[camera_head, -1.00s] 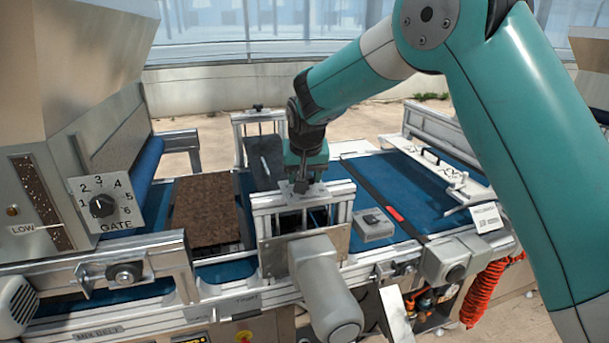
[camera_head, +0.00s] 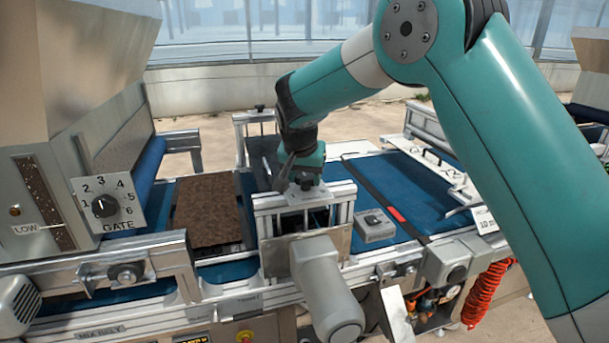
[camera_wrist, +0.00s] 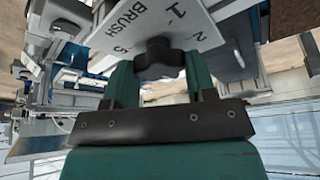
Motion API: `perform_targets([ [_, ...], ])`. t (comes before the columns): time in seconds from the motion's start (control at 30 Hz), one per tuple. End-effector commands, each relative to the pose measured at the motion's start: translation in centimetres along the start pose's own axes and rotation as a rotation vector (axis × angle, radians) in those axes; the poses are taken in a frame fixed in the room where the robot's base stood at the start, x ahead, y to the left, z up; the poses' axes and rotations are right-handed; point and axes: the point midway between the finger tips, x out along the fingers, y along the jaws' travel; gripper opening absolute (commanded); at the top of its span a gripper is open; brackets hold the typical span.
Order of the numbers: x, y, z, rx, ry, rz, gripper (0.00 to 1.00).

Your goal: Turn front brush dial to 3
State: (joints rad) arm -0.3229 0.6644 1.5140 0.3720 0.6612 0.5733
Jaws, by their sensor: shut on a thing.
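The front brush dial is a black knob (camera_wrist: 158,58) on a white plate (camera_wrist: 150,22) marked BRUSH, seen upside down in the wrist view with numerals around the knob. My gripper (camera_wrist: 160,68) has its two teal fingers on either side of the knob and is shut on it. The knob's pointer is hidden, so its setting cannot be read. In the head view my gripper (camera_head: 305,184) is above the metal brush frame (camera_head: 268,203). The dial is not clearly visible there.
A separate GATE dial (camera_head: 105,206) is on the left hopper. A soil-filled tray (camera_head: 208,210) lies on the blue belt, left of the brush frame. A grey motor (camera_head: 325,290) juts forward below the frame, and a small grey box (camera_head: 374,226) stands to the right.

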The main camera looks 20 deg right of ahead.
Motion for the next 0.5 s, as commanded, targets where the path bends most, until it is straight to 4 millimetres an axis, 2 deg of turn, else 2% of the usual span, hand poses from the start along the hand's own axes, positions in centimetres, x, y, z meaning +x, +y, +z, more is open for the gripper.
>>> perform_targets([
  [0.1, -0.07, -0.03, -0.09, 0.0, 0.002, -0.002, 0.27],
  [0.13, -0.07, -0.03, -0.09, 0.0, 0.002, -0.002, 0.58],
  [0.2, -0.07, -0.03, -0.08, 0.0, 0.002, -0.002, 0.74],
  [0.23, -0.06, -0.02, -0.08, 0.0, 0.002, -0.002, 0.77],
  [0.5, -0.08, -0.01, -0.03, -0.001, 0.001, -0.001, 0.77],
])
